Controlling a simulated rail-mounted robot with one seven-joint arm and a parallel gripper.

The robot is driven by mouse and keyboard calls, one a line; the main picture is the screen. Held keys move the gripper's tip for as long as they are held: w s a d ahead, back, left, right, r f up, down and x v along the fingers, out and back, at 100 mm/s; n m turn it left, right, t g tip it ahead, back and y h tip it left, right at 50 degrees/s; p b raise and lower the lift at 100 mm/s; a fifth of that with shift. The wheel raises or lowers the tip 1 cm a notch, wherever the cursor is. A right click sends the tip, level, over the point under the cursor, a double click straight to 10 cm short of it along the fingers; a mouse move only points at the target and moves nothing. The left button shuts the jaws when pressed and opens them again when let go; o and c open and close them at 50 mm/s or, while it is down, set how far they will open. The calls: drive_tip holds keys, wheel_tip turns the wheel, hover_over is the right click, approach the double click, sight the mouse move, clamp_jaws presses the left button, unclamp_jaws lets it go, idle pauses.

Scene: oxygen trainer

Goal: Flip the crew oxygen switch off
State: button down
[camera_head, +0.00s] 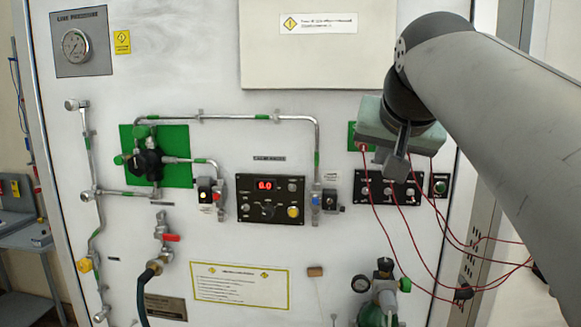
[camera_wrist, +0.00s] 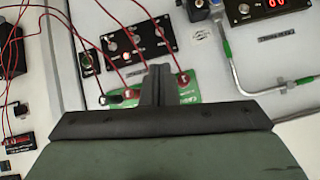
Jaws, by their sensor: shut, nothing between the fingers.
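A black switch panel (camera_head: 376,189) with a row of small toggle switches is on the right of the white board. It also shows in the wrist view (camera_wrist: 150,48), the other way up. The labels are too small to read, so I cannot tell which toggle is the crew oxygen switch or its position. My gripper (camera_head: 396,165) is shut and empty, in front of the panel's upper edge. In the wrist view its fingertips (camera_wrist: 159,70) overlap a green plate (camera_wrist: 188,94) beside the panel. I cannot tell whether they touch anything.
Thin red wires (camera_head: 408,232) hang around the switch panel and cross near my gripper. A small green-button box (camera_head: 440,185) is at the right.

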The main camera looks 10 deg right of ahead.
sight(367, 191)
drive_tip(key=x, duration=0.9)
drive_tip(key=shift+w+f, duration=0.2)
drive_tip(key=shift+f+b, duration=0.1)
drive_tip(key=shift+b, duration=0.2)
drive_tip(key=shift+a+f+b, duration=0.1)
drive_tip(key=shift+f+b, duration=0.05)
drive_tip(key=shift+b, duration=0.3)
drive_tip(key=shift+s+t, duration=0.1)
drive_tip(key=shift+t, duration=0.2)
